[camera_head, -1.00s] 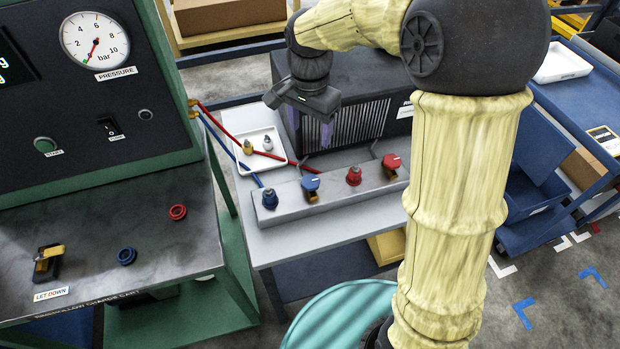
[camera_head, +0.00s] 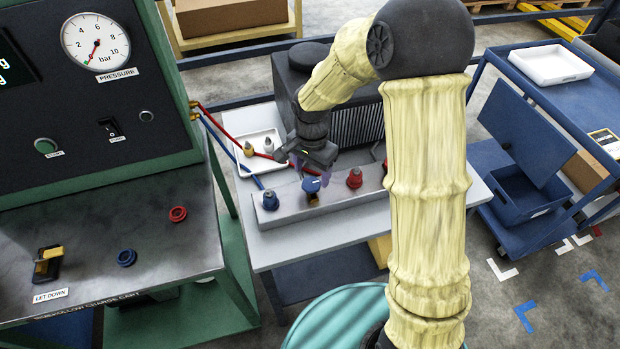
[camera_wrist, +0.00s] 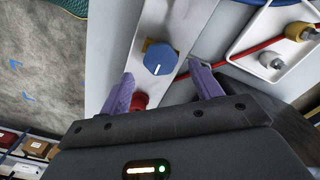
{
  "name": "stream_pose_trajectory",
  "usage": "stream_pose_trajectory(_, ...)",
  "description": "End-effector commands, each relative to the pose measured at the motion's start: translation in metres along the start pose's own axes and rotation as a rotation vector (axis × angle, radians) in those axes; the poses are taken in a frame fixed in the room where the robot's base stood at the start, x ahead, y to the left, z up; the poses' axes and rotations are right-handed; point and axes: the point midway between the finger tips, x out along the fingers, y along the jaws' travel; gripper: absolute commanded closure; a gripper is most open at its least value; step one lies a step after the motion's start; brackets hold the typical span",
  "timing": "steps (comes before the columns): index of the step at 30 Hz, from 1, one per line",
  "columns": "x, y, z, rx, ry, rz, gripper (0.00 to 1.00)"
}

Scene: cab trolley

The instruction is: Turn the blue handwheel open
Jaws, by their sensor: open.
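The blue handwheel (camera_head: 311,185) sits on the grey manifold block (camera_head: 285,208) on the light trolley top. In the wrist view the handwheel (camera_wrist: 160,57) is a blue faceted knob with a white mark, on a brass body. My gripper (camera_head: 318,178) is just above and behind it in the head view. In the wrist view its two purple fingers (camera_wrist: 163,88) are open and empty. The knob lies ahead of the fingertips, roughly centred between them, and no contact shows. A red fitting (camera_wrist: 139,101) shows beside the left finger.
A blue fitting (camera_head: 270,200) and a red fitting (camera_head: 354,178) stand on the block either side of the handwheel. A white tray (camera_head: 245,170) with two small fittings and red and blue hoses lie behind. The charge cart with its pressure gauge (camera_head: 96,42) stands left.

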Motion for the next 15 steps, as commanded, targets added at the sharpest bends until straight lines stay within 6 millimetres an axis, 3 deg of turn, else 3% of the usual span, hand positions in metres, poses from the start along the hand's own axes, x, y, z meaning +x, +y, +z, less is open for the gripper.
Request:
stream_pose_trajectory(6, 0.03, -0.001, 0.003, -0.005, -0.002, 0.001, 0.36)
stream_pose_trajectory(15, 0.036, -0.002, 0.003, -0.008, 0.0, 0.0, 0.36)
